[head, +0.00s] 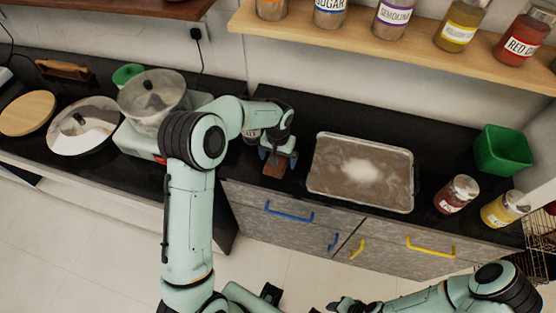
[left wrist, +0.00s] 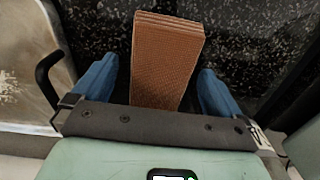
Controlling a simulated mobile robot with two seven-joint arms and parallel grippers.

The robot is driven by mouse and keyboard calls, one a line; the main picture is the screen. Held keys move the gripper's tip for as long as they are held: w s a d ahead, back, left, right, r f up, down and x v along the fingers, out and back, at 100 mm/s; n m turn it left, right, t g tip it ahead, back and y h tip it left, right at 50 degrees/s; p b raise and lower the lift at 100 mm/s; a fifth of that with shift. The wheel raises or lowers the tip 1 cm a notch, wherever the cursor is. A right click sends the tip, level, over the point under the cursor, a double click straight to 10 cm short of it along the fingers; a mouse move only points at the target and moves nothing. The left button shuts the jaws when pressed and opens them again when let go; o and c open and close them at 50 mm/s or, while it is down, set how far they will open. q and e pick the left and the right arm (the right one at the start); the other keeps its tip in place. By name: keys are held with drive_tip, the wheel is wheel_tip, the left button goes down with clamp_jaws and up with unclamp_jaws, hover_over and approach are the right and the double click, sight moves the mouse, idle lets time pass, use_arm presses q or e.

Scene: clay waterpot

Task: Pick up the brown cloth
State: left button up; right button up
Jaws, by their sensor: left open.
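The brown cloth (head: 275,168) is a folded, layered, textured block on the dark countertop, close to its front edge. In the left wrist view the cloth (left wrist: 168,62) stands out clearly between two blue fingers, with a gap visible on each side. My left gripper (head: 278,158) is open, with its fingers down around the cloth and not closed on it. In the head view the gripper partly hides the cloth. My right gripper (head: 345,304) is low at the bottom edge, away from the counter, and its jaws are unclear.
A clear tray (head: 319,178) with white powder lies right of the cloth. Two jars (head: 457,194) (head: 505,208) and a green bin (head: 501,150) stand farther right. A pot (head: 152,95), a lidded pan (head: 83,126) and a wooden board (head: 27,113) are left. A jar shelf (head: 400,45) hangs above.

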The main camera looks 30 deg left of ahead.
use_arm(q)
drive_tip(key=c, duration=1.1)
drive_tip(key=shift+r, duration=0.15)
wheel_tip(320, 180, up, 20)
drive_tip(key=p, duration=0.2)
use_arm(e)
drive_tip(key=shift+w+r, duration=0.45)
drive_tip(key=shift+r, duration=0.15)
drive_tip(key=shift+w+r, duration=0.4)
drive_tip(key=shift+r, duration=0.2)
use_arm(q)
drive_tip(key=o, duration=0.5)
drive_tip(key=c, duration=0.4)
